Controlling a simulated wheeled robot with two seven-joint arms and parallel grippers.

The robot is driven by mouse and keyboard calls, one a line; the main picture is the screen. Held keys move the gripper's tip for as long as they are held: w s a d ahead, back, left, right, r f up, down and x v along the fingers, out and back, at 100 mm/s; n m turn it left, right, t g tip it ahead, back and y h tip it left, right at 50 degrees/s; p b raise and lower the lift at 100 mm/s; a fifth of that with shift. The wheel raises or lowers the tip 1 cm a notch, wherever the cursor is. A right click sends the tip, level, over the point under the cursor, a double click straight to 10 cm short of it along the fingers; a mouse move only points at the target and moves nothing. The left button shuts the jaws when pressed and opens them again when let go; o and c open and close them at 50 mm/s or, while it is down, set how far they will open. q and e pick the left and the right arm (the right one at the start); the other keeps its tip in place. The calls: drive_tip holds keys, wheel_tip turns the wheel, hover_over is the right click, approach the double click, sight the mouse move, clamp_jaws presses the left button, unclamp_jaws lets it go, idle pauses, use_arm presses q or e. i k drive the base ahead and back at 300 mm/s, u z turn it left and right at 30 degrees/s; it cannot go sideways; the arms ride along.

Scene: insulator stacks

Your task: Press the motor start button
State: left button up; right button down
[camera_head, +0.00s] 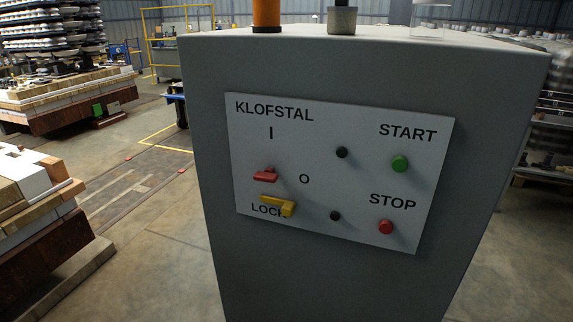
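The green button (400,164) sits under the word START on the right of a white control panel (315,215). The red button (386,227) sits below it, under the word STOP. A red switch handle (265,176) is on the left of the panel, between the marks I and O. A yellow lever (279,205) lies just below it, partly covering the word LOCK. Two small black knobs, an upper one (342,152) and a lower one (335,216), are in the middle. Neither of my grippers is in view.
The panel is on the front of a grey cabinet (370,75). An orange cylinder (266,14) and a grey cylinder (342,20) stand on its top. Stacked wooden pallets (65,105) are at left. Clear floor lies left of the cabinet.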

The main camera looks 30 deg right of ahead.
sight(399, 164)
drive_tip(key=z, duration=1.6)
